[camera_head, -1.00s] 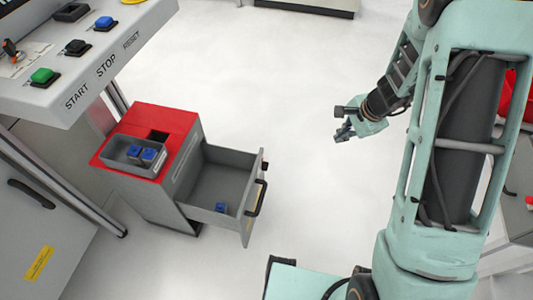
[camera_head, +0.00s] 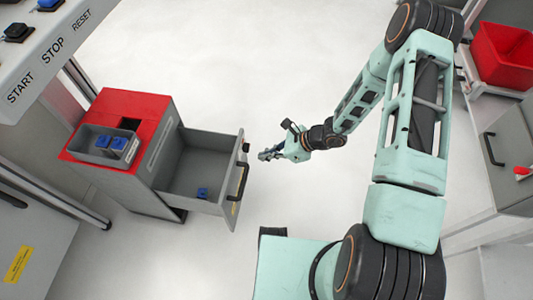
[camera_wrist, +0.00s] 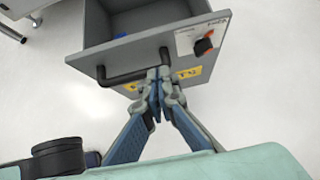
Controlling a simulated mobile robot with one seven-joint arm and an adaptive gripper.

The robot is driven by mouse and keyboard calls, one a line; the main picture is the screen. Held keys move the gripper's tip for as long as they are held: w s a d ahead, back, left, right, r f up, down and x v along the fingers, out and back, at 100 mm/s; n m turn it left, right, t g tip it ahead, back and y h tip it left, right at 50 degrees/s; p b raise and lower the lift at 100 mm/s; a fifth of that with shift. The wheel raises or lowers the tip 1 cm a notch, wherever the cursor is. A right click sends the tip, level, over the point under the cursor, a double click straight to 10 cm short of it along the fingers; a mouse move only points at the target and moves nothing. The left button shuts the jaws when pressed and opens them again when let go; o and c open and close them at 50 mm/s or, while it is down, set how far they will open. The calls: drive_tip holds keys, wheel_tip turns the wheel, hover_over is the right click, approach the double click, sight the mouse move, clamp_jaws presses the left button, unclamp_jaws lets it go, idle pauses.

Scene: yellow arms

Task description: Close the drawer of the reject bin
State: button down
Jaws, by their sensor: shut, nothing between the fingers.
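The reject bin (camera_head: 158,110) is a grey cabinet with a red top at the left of the head view. Its grey drawer (camera_head: 232,208) is pulled out to the right, with a blue part (camera_head: 202,193) lying inside. The drawer front has a black bar handle (camera_head: 242,181), which also shows in the wrist view (camera_wrist: 137,77). My gripper (camera_head: 264,155) is shut and empty, just right of the drawer front. In the wrist view its fingertips (camera_wrist: 158,74) are before the drawer front, near the handle's right end. I cannot tell whether they touch it.
A grey tray (camera_head: 80,147) with blue parts sits on the bin's red top. A control panel (camera_head: 50,50) overhangs at the upper left. A red container (camera_head: 502,55) stands at the upper right. The floor (camera_head: 235,65) behind the drawer and gripper is clear.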

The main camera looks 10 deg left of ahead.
sight(235, 160)
drive_tip(key=a+f, duration=0.1)
drive_tip(key=a, duration=0.1)
drive_tip(key=a+f+b, duration=0.1)
drive_tip(key=a+f, duration=0.1)
drive_tip(key=a, duration=0.1)
drive_tip(key=a+f, duration=0.1)
drive_tip(key=a, duration=0.1)
drive_tip(key=shift+w+a+f+b, duration=0.2)
drive_tip(key=shift+w+a+b, duration=0.05)
drive_tip(key=shift+w+b, duration=0.05)
drive_tip(key=shift+a, duration=0.35)
drive_tip(key=shift+a, duration=0.1)
